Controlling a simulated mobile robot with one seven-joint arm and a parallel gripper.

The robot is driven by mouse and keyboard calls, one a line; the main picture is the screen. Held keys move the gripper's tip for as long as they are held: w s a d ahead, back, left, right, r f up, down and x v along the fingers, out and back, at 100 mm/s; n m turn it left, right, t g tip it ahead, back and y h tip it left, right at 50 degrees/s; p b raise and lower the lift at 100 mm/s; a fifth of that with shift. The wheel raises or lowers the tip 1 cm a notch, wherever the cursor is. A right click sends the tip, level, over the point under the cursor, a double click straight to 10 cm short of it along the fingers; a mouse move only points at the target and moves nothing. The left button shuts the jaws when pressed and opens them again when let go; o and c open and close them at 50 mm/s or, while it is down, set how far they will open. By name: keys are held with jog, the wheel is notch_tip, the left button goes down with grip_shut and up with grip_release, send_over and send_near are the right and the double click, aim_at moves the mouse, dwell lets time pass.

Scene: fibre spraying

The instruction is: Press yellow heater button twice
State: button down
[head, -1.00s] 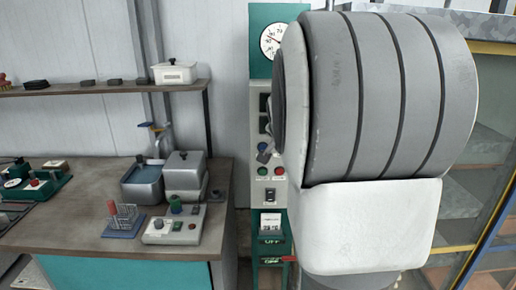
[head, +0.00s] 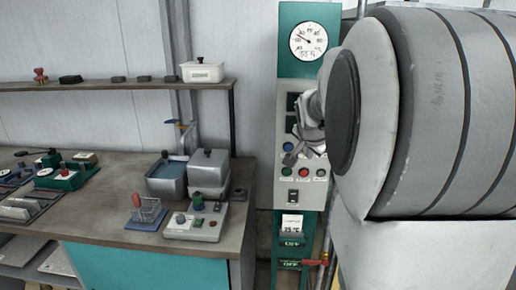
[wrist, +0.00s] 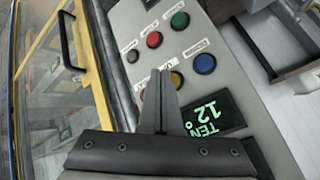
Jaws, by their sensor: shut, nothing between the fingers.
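The heater panel (head: 282,190) is a pale control box on a green stand, also filling the wrist view (wrist: 245,75). The yellow button (wrist: 177,79) is partly hidden by my gripper (wrist: 161,72), beside the blue button (wrist: 204,63). My gripper is shut and empty, its tips over or just beside the yellow button; whether they touch it is unclear. In the head view my gripper (head: 300,155) is in front of the panel, and the yellow button is hidden.
Green (wrist: 180,20) and red (wrist: 154,39) buttons form a neighbouring row. A lit display (wrist: 213,114) lies beside the fingers. A round gauge (head: 308,41) tops the stand. A workbench (head: 120,200) with a grey control box (head: 196,222) stands left.

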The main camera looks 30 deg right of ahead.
jog(key=s+a, duration=0.1)
jog(key=s+b, duration=0.1)
jog(key=s+a+b, duration=0.1)
jog(key=s, duration=0.1)
jog(key=shift+s+a, duration=0.1)
jog(key=shift+a, duration=0.2)
dwell(0.5)
jog(key=s+a+f+n+y, duration=0.1)
jog(key=s+a+f+n, duration=0.1)
jog(key=s+a+n, duration=0.3)
jog(key=s+a+f+n+g+y, duration=0.1)
jog(key=s+a+n, duration=0.4)
jog(key=a, duration=0.7)
jog(key=s+a+f+n+y, duration=0.3)
jog(key=s+a+n, duration=0.1)
jog(key=s+a, duration=0.3)
jog(key=shift+s+a+f+n, duration=0.15)
jog(key=shift+s+a+n, duration=0.2)
jog(key=shift+a, duration=0.65)
jog(key=shift+w+d, duration=0.1)
jog(key=shift+d, duration=0.05)
